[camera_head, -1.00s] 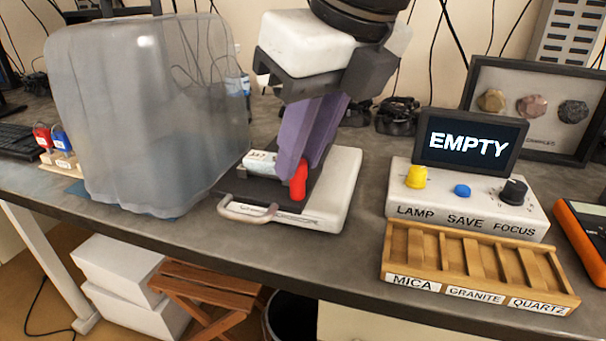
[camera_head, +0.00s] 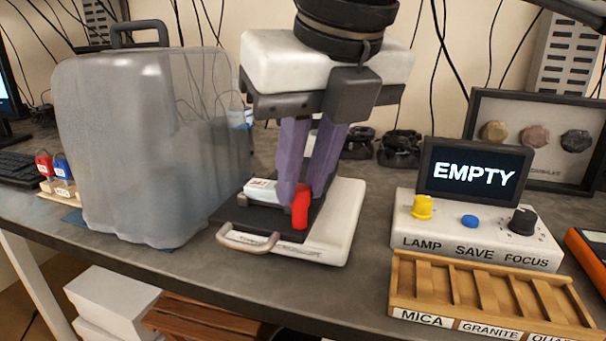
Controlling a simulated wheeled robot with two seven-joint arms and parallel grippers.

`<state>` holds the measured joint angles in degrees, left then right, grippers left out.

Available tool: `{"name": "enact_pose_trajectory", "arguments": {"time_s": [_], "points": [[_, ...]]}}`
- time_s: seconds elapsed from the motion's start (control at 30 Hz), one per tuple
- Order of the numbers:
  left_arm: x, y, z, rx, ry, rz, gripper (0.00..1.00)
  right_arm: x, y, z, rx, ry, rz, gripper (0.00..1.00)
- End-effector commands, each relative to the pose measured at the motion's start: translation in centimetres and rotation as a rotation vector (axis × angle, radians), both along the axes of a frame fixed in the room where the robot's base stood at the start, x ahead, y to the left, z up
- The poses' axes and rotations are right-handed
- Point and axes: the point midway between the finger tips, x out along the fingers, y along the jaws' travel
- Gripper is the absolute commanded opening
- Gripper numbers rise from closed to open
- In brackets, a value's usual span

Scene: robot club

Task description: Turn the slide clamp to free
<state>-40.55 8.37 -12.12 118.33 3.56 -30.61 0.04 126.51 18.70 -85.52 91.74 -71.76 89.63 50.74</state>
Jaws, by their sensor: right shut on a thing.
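The slide clamp shows as a red upright lever (camera_head: 300,208) on the black stage (camera_head: 232,222) of a white-based device (camera_head: 335,225). A white labelled block (camera_head: 262,188) lies beside it on the stage. My right gripper (camera_head: 301,198) reaches down from above with purple fingers, and its fingertips are at the red lever, shut on it. The fingers hide the upper part of the lever and some of the stage behind. My left gripper is out of view.
A translucent grey cover (camera_head: 150,150) with a handle stands close at the left. At the right are a control box (camera_head: 478,240) with a screen reading EMPTY (camera_head: 470,175) and a wooden sorting tray (camera_head: 490,295). A grey handle (camera_head: 247,240) sits at the stage's front.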

Motion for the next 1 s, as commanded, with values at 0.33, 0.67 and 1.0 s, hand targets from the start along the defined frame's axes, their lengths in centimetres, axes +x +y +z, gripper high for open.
{"name": "enact_pose_trajectory", "arguments": {"time_s": [0.33, 0.67, 1.0], "points": [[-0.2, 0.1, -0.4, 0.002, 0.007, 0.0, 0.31, 0.0, 0.0, 0.1, 0.002, -0.001, 0.0, 0.36], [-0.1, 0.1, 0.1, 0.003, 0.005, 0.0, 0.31, -1.0, -0.5, 3.2, 0.003, -0.004, 0.0, 0.36], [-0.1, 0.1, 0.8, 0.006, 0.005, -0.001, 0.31, -3.1, -1.5, 8.7, 0.002, -0.002, 0.0, 0.36]]}}
